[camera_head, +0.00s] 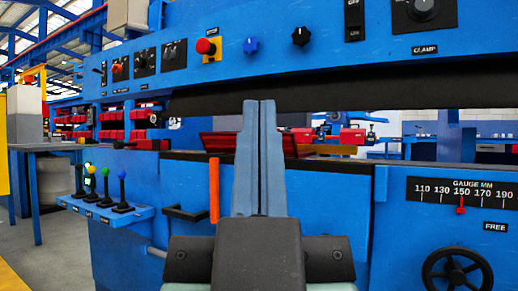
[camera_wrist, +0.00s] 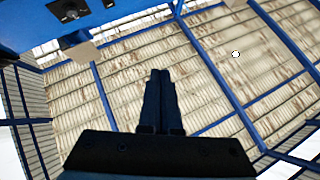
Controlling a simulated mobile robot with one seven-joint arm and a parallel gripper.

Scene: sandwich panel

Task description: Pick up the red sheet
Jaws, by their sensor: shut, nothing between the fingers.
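A dark red, flat piece (camera_head: 219,146), which looks like the red sheet, shows behind my gripper in the opening of the blue machine, under the black beam. My gripper's fingers hide its middle part, and its full outline cannot be told. My gripper (camera_head: 259,103) points upward in front of the machine with its two fingers together and nothing between them. It appears nearer to the camera than the red piece and apart from it. In the wrist view my gripper (camera_wrist: 160,73) is also shut, against the roof, and no red sheet shows there.
An orange-red upright bar (camera_head: 214,190) and a black handle (camera_head: 186,213) are on the machine front. Coloured levers (camera_head: 104,187) stand at left. A black handwheel (camera_head: 457,272) and a gauge (camera_head: 461,192) are at right. A black beam (camera_head: 340,88) crosses above the opening.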

